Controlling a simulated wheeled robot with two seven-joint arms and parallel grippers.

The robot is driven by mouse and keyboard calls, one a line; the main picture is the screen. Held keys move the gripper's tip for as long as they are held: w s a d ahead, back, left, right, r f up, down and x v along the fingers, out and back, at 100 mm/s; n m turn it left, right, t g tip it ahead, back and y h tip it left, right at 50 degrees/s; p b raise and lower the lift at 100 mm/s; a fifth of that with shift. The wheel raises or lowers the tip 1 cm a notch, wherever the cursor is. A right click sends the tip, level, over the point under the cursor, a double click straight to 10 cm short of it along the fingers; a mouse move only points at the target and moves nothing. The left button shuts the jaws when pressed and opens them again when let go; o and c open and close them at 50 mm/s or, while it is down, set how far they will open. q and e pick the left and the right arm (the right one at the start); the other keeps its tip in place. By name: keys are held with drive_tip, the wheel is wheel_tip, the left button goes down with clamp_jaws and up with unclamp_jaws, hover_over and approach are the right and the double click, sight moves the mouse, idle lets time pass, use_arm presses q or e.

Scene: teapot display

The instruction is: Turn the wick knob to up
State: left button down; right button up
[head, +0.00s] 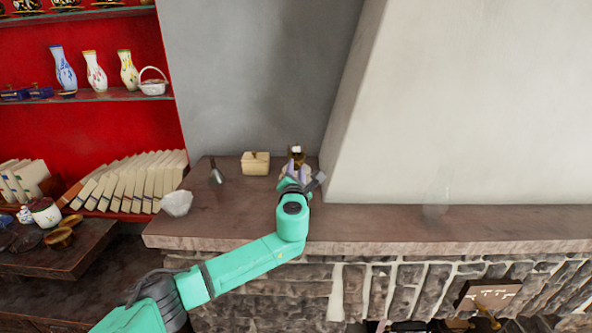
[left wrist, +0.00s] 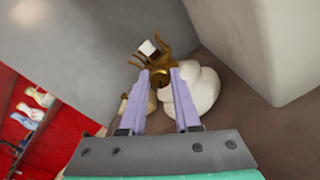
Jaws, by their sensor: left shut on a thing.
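An oil lamp stands on the stone mantel near the grey wall. Its brass burner (head: 296,152) has prongs and a white wick at the top, and the burner also shows in the left wrist view (left wrist: 172,62). Its rounded white body (left wrist: 198,94) is beside and behind my fingers. My left gripper (head: 292,172) reaches it from the front. Its two pale purple fingers (left wrist: 153,76) are shut on a small brass part at the burner's side, which looks like the wick knob (left wrist: 157,81). The fingers hide much of the knob, and I cannot tell how far it is turned. My right gripper is out of view.
A cream box (head: 255,163), a small dark bell-like thing (head: 217,174) and a white bowl (head: 176,204) stand left on the mantel (head: 240,228). A clear glass chimney (head: 437,195) stands to the right. The pale chimney breast (head: 450,100) rises close right of the lamp.

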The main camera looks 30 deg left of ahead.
use_arm(q)
drive_tip(key=m, duration=0.5)
drive_tip(key=shift+m, duration=0.3)
drive_tip(key=m, duration=0.4)
drive_tip(key=shift+m, duration=0.3)
drive_tip(key=c, duration=0.9)
unclamp_jaws()
drive_tip(key=b+v, duration=0.1)
drive_tip(key=v, duration=1.3)
drive_tip(key=shift+s, duration=0.25)
